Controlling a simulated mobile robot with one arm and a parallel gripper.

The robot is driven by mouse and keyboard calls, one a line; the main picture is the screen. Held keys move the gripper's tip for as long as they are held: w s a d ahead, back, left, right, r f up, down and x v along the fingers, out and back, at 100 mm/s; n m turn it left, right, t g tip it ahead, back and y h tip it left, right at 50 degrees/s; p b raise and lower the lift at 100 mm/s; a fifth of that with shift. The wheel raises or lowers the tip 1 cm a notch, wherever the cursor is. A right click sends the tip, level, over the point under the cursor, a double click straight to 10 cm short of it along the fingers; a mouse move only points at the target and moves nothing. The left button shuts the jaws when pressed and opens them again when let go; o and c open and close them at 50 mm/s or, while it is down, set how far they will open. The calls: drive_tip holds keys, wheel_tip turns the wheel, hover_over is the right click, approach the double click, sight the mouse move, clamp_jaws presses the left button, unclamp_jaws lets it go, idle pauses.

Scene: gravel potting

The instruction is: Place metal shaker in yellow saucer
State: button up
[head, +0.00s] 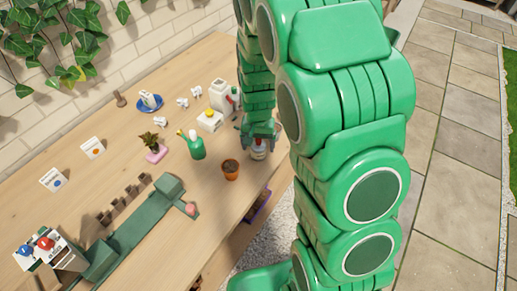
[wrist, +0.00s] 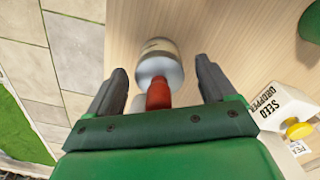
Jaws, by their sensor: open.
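My gripper (head: 259,137) is open at the table's right edge, with its fingers pointing at a bottle-like container (head: 259,153). In the wrist view the container (wrist: 158,62) has a pale body, a silvery domed shoulder and a red nozzle. It lies between the spread fingers (wrist: 162,75), with gaps on both sides. I cannot tell for sure that it is the metal shaker. No yellow saucer can be made out; a blue saucer (head: 160,103) and a pink saucer (head: 162,157) stand on the table. My arm hides part of the scene.
A terracotta pot (head: 231,172) and a green spray bottle (head: 197,150) stand left of my gripper. A white seed dropper (wrist: 288,105) with a yellow knob is nearby. A long green fixture (head: 130,227) lies along the front. The table between blue saucer and cards (head: 92,148) is mostly clear.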

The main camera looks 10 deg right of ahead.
drive_tip(key=shift+f, duration=0.15)
drive_tip(key=c, duration=1.3)
